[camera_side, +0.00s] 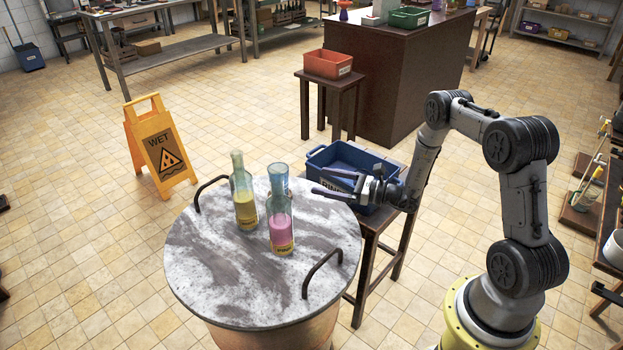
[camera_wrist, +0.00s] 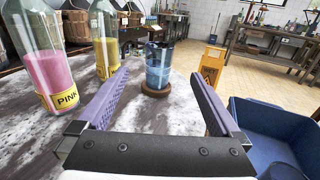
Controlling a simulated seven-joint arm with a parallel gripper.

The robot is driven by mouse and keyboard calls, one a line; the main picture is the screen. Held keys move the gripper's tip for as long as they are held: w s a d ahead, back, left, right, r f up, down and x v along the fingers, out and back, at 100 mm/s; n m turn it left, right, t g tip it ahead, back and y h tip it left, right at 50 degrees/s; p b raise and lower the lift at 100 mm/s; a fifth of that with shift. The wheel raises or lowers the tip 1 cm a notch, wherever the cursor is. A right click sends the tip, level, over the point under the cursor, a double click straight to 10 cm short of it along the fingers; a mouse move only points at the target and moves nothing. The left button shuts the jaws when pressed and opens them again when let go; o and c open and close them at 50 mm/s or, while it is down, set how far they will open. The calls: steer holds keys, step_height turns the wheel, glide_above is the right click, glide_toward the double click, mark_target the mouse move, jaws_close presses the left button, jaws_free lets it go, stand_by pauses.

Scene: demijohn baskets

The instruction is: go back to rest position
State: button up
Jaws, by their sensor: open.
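My gripper (camera_side: 335,182) is open and empty. In the side view it is over the right edge of the round marbled table (camera_side: 200,250), beside the blue bin. In the wrist view its two purple-padded fingers (camera_wrist: 165,95) are spread wide, with nothing between the pads. On the table stand a bottle with yellow contents (camera_side: 245,205), a bottle with pink contents (camera_side: 281,232) and a blue glass vessel (camera_side: 277,178) behind it. In the wrist view the blue vessel (camera_wrist: 158,68) stands upright on a round brown base, beyond the fingertips. All three are upright and apart from my gripper.
A blue bin (camera_side: 375,165) sits on a stool right by my gripper. The tabletop has two dark raised handles (camera_side: 322,268). A yellow wet-floor sign (camera_side: 160,150) stands at the left. A red bin (camera_side: 328,64) is on a stool behind. Floor between is clear.

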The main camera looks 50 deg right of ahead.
steer(key=shift+s+d, duration=0.15)
steer(key=shift+s, duration=0.3)
